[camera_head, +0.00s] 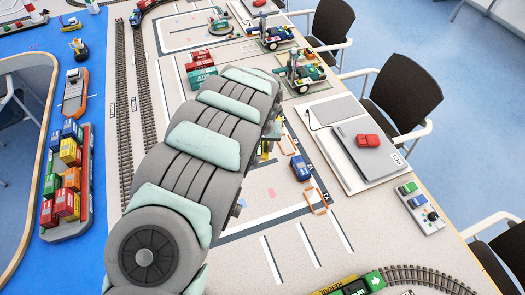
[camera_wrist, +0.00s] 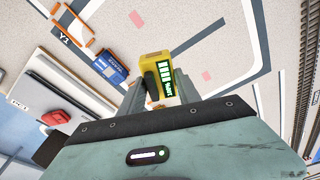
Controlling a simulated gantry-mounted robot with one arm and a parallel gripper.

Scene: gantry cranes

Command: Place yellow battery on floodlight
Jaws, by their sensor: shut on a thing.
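The yellow battery (camera_wrist: 155,72) is in the wrist view, with a lit green and white panel on its side. My gripper (camera_wrist: 158,84) is shut on it, one finger on each side, and holds it over the light table surface. In the head view my arm covers most of the area around the gripper, and the battery is not clear there. I cannot make out a floodlight in either view.
A laptop (camera_head: 368,148) with a red object (camera_head: 368,140) lies at right. Crane models (camera_head: 299,72) stand farther back. A container barge (camera_head: 72,215) is at left.

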